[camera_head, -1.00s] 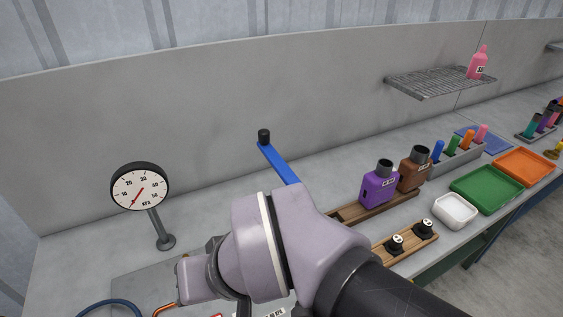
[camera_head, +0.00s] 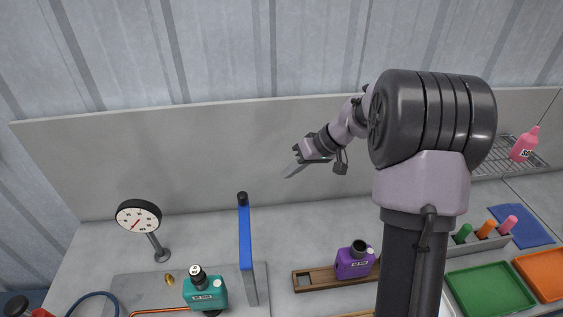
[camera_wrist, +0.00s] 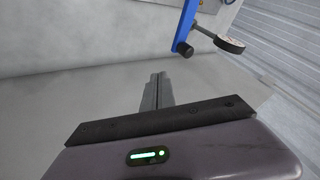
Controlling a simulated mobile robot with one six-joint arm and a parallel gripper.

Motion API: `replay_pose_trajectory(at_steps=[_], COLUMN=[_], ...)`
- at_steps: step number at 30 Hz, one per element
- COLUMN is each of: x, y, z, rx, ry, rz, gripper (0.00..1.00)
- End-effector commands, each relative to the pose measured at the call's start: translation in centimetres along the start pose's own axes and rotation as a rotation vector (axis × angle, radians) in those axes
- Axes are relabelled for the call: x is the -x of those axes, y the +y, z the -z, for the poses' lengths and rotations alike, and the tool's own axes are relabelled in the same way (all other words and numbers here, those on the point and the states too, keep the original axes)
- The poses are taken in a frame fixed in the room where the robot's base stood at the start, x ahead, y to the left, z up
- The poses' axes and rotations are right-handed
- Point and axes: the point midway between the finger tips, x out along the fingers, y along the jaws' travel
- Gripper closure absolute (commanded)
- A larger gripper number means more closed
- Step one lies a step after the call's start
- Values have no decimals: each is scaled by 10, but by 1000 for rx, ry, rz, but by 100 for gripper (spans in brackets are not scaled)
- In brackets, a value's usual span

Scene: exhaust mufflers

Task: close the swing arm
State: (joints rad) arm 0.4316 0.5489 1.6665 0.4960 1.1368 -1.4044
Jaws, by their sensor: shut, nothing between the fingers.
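The swing arm (camera_head: 245,238) is a blue bar with a black knob (camera_head: 242,198) at its far end. Its near end meets a grey upright post (camera_head: 250,286), and the bar points toward the back wall. The bar and knob also show at the top of the wrist view (camera_wrist: 188,22). My gripper (camera_head: 289,174) is shut and empty, raised in front of the back wall, to the right of and above the knob in the head view. Its fingers also show in the wrist view (camera_wrist: 158,82), apart from the blue bar.
A round gauge (camera_head: 138,216) stands left of the swing arm. A teal canister (camera_head: 206,292) sits just left of the post. A purple canister (camera_head: 354,262) stands on a wooden rack to the right. The bench between the bar and that rack is clear.

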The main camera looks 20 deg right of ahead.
Motion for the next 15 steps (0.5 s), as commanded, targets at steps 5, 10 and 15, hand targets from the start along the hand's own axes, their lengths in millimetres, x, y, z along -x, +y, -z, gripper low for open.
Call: replay_pose_trajectory(at_steps=[5, 10, 15], x=[-39, -76, -100], y=[0, 0, -15], z=[-3, -3, -2], rx=[0, -1, 2], ry=[-5, -6, -5], rz=[2, 1, 0], gripper=[100, 100, 100])
